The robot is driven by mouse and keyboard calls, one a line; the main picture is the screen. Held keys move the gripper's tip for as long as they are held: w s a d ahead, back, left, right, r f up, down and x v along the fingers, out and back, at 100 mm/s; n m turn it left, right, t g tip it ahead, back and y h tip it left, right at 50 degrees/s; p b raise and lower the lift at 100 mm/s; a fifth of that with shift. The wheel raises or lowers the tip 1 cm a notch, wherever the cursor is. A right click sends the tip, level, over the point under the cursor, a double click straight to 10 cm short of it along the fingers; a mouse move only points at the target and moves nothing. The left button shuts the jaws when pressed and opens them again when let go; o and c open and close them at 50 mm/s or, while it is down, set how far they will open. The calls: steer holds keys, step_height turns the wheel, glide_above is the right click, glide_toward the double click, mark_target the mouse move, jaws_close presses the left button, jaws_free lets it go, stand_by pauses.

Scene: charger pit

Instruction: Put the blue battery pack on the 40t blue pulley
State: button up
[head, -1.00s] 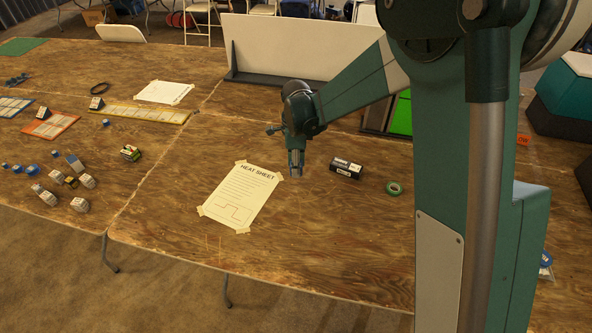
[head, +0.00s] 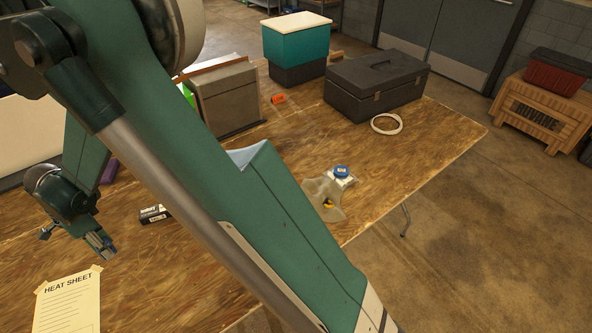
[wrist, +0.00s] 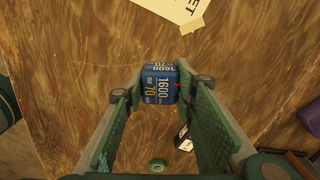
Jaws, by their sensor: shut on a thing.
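The blue battery pack (wrist: 159,84), printed with white "1600" and yellow "70", is between the fingertips of my gripper in the wrist view. My gripper is shut on it. In the head view my gripper (head: 103,246) hangs at the left, above the table near the heat sheet; the pack is too small to make out there. A blue round thing (head: 341,171), which looks like the pulley, lies on a pale block at the table's right side, far right of my gripper. Its tooth count cannot be read.
A tan cloth (head: 324,196) with a small yellow thing lies beside the blue round thing. A black toolbox (head: 376,84), white ring (head: 386,124) and teal box (head: 297,46) stand farther back.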

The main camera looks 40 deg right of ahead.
steer(key=shift+d, duration=0.1)
steer(key=w+d+r+m+p, duration=0.1)
steer(key=w+d+m, duration=0.15)
steer(key=d, duration=1.35)
steer(key=w+d+r+m, duration=0.15)
steer(key=d+m, duration=0.25)
steer(key=d, duration=1.1)
steer(key=w+d+r+m+p, duration=0.1)
steer(key=w+d+m, duration=0.25)
steer(key=d, duration=1.25)
step_height(320, 180, up, 2)
steer(key=m+p, duration=0.2)
steer(key=m, duration=0.8)
glide_above(341, 170)
steer(key=shift+s+d+r, duration=0.1)
steer(key=shift+f+b, duration=0.55)
steer(key=shift+f, duration=2.55)
